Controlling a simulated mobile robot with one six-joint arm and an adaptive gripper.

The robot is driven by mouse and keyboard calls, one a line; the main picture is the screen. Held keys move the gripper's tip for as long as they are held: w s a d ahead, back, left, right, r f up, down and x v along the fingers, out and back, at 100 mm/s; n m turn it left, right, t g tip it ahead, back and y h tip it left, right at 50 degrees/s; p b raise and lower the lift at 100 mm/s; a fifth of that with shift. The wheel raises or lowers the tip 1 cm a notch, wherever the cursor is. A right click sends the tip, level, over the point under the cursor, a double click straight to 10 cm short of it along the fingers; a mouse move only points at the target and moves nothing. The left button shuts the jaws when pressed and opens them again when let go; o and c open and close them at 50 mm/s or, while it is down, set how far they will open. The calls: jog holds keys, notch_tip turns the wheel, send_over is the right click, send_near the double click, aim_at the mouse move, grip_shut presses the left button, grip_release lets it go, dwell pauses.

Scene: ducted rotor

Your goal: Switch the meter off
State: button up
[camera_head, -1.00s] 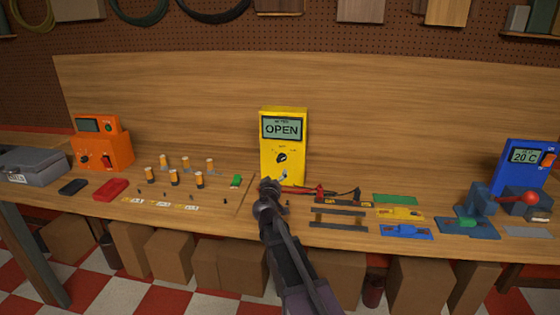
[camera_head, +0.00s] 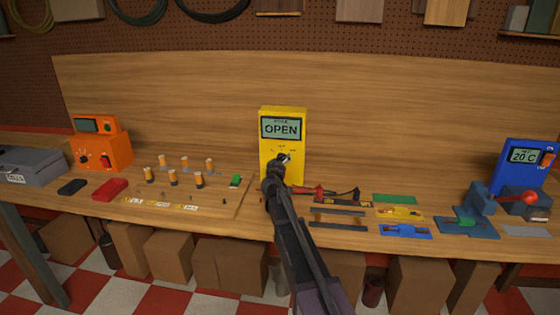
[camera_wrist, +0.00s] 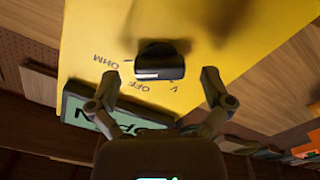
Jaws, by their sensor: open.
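The yellow meter (camera_head: 298,168) stands upright at the back of the bench in the head view, its display (camera_head: 282,128) reading OPEN.
Test leads (camera_head: 325,192) and dark strips lie right of the meter. A blue instrument (camera_head: 522,165) stands far right. A wooden panel (camera_head: 400,110) rises behind the bench.

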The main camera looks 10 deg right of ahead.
jog(key=shift+w+d, duration=0.15)
jog(key=shift+w, duration=0.25)
jog(key=c, duration=1.1)
jog(key=shift+c, duration=0.2)
jog(key=shift+n, duration=0.4)
jog(key=n, duration=1)
jog(key=shift+w, duration=0.1)
